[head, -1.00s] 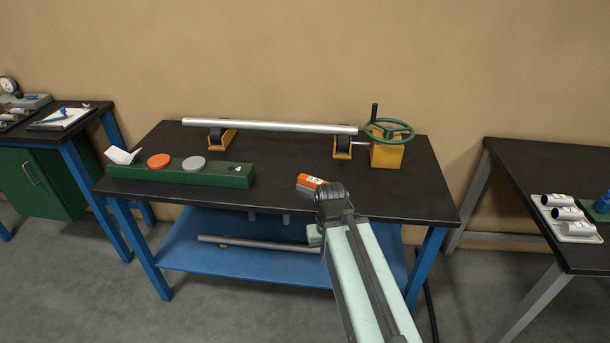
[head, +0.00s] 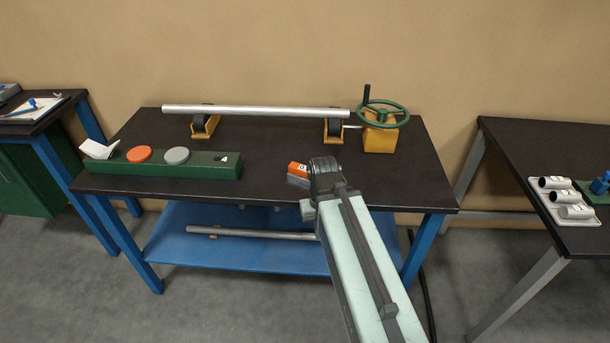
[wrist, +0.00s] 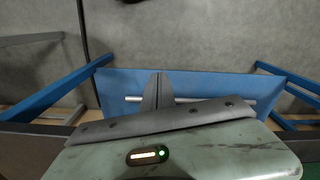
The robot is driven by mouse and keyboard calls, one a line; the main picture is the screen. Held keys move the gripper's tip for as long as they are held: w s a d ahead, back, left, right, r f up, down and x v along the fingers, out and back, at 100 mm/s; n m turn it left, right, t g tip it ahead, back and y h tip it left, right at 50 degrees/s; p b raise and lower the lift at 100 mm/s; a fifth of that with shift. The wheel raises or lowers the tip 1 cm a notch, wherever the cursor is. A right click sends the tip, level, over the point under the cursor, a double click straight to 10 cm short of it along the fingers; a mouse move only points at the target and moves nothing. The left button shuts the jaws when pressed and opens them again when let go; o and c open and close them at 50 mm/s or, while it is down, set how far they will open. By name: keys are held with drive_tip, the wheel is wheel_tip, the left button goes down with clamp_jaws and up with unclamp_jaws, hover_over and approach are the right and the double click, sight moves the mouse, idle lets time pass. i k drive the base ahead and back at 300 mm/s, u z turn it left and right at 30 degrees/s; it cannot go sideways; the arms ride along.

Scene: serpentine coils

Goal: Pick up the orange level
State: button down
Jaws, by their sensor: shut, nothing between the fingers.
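The orange level (head: 297,169) is a small orange block with a pale label, on the dark tabletop near its front edge, right of the middle. In the head view my arm stands just right of it and may cover its right end. The level does not show in the wrist view. My gripper (wrist: 158,90) shows in the wrist view with its two grey fingers together and nothing between them. Behind the fingers are the blue lower shelf and the floor.
The workbench (head: 250,180) bears a long metal pipe (head: 255,111) on yellow roller stands and a green handwheel (head: 383,113) at the back. A green block (head: 205,168) with orange and grey discs is at left. A side table (head: 540,140) stands right.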

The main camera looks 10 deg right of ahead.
sight(296, 173)
drive_tip(key=k, duration=1.3)
drive_tip(key=u, duration=0.25)
drive_tip(key=i, duration=0.75)
drive_tip(key=u, duration=0.75)
drive_tip(key=i, duration=1.2)
drive_tip(key=u, duration=0.25)
